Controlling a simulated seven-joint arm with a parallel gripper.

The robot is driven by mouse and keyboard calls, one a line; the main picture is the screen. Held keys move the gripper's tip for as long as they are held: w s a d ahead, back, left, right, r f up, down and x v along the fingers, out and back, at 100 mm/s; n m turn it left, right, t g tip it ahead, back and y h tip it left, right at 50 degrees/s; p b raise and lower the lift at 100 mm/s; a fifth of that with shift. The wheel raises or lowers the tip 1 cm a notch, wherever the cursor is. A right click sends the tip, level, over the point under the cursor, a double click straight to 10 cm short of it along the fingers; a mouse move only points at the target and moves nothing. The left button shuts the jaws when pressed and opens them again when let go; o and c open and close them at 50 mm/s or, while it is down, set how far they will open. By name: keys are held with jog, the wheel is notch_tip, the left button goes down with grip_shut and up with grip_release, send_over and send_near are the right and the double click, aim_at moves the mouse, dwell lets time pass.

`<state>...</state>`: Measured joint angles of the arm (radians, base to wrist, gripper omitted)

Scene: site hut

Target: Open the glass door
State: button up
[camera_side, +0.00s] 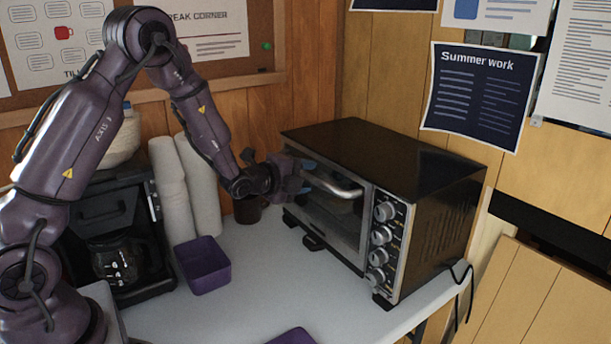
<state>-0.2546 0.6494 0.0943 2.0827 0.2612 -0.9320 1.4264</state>
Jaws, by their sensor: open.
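A black toaster oven (430,190) stands on the white table, its front turned toward the lower left. Its glass door (330,225) looks shut, with a curved metal handle (335,187) across the top. Several knobs line the panel to the right of the door. My gripper (298,178) is at the left end of the handle, close in front of the door's upper left. It is open. I cannot tell whether its fingers touch the handle or are around it.
A dark cup (247,210) stands behind my gripper. The table (260,290) in front of the oven is mostly clear, with a purple item (293,337) at its front edge.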

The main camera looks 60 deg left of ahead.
jog(key=shift+w+f, duration=0.1)
jog(key=shift+w, duration=0.2)
grip_shut()
jog(key=shift+s, duration=0.1)
